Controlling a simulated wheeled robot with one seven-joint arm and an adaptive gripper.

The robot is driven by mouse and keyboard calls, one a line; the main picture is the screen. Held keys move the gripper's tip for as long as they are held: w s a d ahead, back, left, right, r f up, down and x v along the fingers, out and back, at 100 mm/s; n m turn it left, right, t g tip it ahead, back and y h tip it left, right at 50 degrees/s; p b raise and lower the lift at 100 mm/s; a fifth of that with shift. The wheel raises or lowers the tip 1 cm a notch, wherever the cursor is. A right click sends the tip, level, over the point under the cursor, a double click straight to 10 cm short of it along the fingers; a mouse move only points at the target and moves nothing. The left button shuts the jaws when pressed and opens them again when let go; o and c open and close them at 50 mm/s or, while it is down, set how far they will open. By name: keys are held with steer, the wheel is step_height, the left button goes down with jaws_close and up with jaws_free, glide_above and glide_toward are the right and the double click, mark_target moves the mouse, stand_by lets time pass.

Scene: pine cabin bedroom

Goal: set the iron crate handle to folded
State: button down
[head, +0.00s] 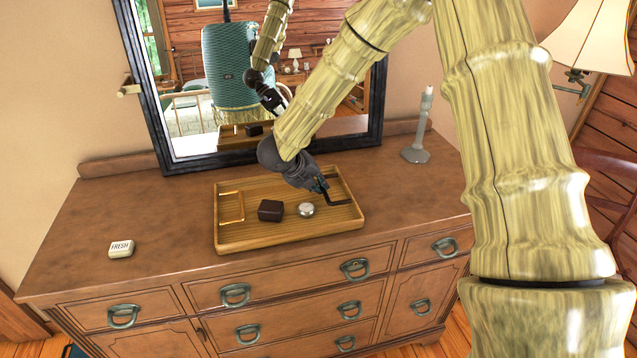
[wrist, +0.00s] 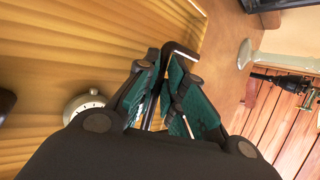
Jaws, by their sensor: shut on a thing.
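The crate is a shallow wooden tray (head: 290,236) on the dresser top. Its dark iron handle (head: 341,204) is at the right end, a thin bent bar. My gripper (head: 322,186) reaches down to this handle from above and is shut on it. In the wrist view the iron handle (wrist: 182,49) runs up between the green finger pads of my gripper (wrist: 166,90) and bends to the right at its top. The fingers hide part of the bar, and I cannot tell its exact tilt. A copper-coloured handle (head: 232,207) is at the tray's left end.
A dark brown box (head: 270,211) and a round silver timer-like piece (head: 306,209) lie in the tray. A grey candlestick (head: 416,153) stands to the right, a white "FRESH" tin (head: 121,249) to the left. A black-framed mirror (head: 373,110) stands behind. The dresser's left top is mostly clear.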

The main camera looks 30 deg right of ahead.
stand_by(0.4)
steer(key=c, duration=1.5)
jaws_free()
steer(key=v, duration=1.2)
